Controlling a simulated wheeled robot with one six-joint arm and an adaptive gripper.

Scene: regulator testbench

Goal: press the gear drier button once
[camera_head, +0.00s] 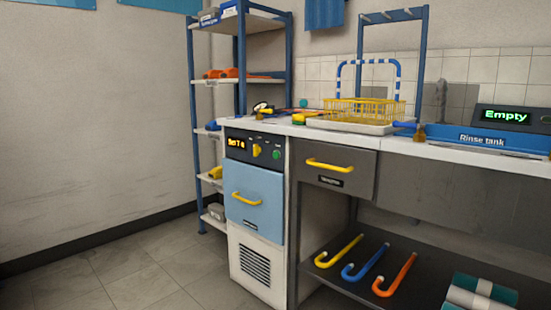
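A white cabinet with a blue door (254,215) stands at the left end of the bench, and it looks like the gear drier. Its dark upper panel carries a small lit orange display (237,143), a yellow knob (256,151) and a round green button (277,154) at the right. The small labels on the panel are too small to read. The blue door appears shut and has a yellow handle (247,198). A vent grille (255,263) is below it. My gripper is not in view.
A grey drawer (330,168) with a yellow handle is right of the cabinet. The white worktop (440,151) holds a yellow rack (362,110) and the rinse tank (483,138). Colored hooked tubes lie on the lower shelf (330,276). Blue-framed shelving (197,160) stands behind. Floor at left is clear.

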